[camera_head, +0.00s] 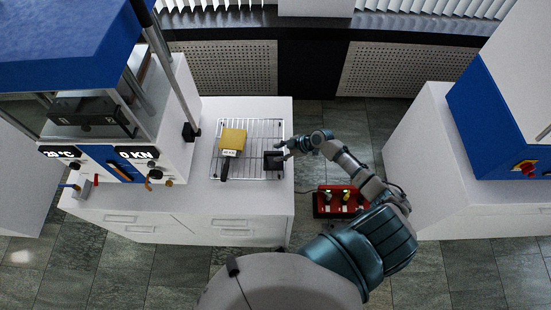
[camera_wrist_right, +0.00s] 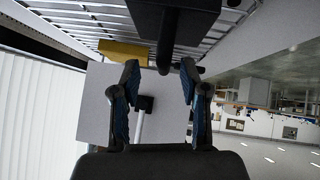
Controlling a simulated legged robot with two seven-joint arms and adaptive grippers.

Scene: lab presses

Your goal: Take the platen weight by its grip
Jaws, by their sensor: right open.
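A dark block (camera_head: 273,160), which looks like the platen weight, sits on the right part of a wire rack (camera_head: 262,128) on the white cabinet. In the right wrist view the black body (camera_wrist_right: 178,18) is at the top, and a black bar-like grip (camera_wrist_right: 165,45) reaches from it toward my fingers. My right gripper (camera_head: 286,150) is just right of the block. In the wrist view the right gripper (camera_wrist_right: 160,75) is open, with one finger on each side of the grip's end. I cannot tell whether they touch. My left gripper is not in view.
A yellow labelled block (camera_head: 233,138) with a black handle (camera_head: 225,168) lies left on the rack. A blue and white press (camera_head: 125,165) stands on the cabinet (camera_head: 205,217) farther left. Another press (camera_head: 500,120) stands right.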

